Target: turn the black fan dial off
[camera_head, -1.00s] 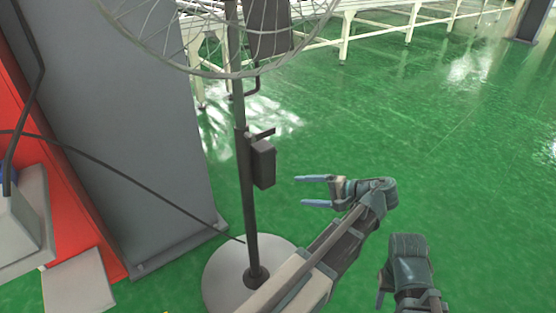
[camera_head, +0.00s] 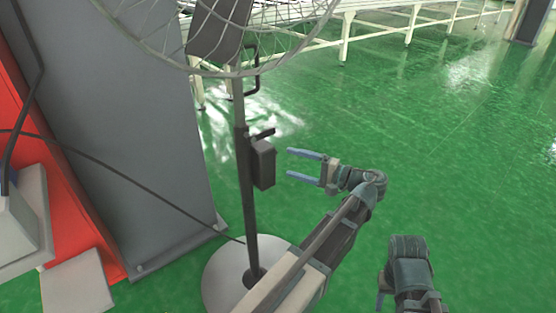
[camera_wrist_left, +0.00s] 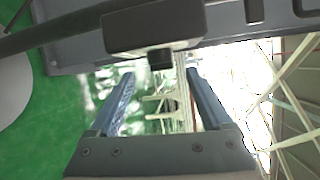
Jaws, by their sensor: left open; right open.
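The fan's dark control box (camera_head: 263,163) is on the black pole (camera_head: 246,190) in the head view. In the left wrist view the box (camera_wrist_left: 150,27) is at the top, with a small black knob (camera_wrist_left: 160,58) sticking out, which looks like the dial. My left gripper (camera_head: 290,163) is open and empty, just right of the box, its two blue-grey fingers pointing at it with a small gap. In the left wrist view the knob lies between the fingertips (camera_wrist_left: 158,74), apparently beyond them. My right gripper (camera_head: 381,303) is low at right, away from the fan, mostly hidden by its own wrist.
The fan's wire cage (camera_head: 185,68) hangs above the box, and its round grey base (camera_head: 222,275) is on the green floor. A grey panel (camera_head: 130,130) and red machine stand at left, with a black cable crossing to the pole. The floor at right is clear.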

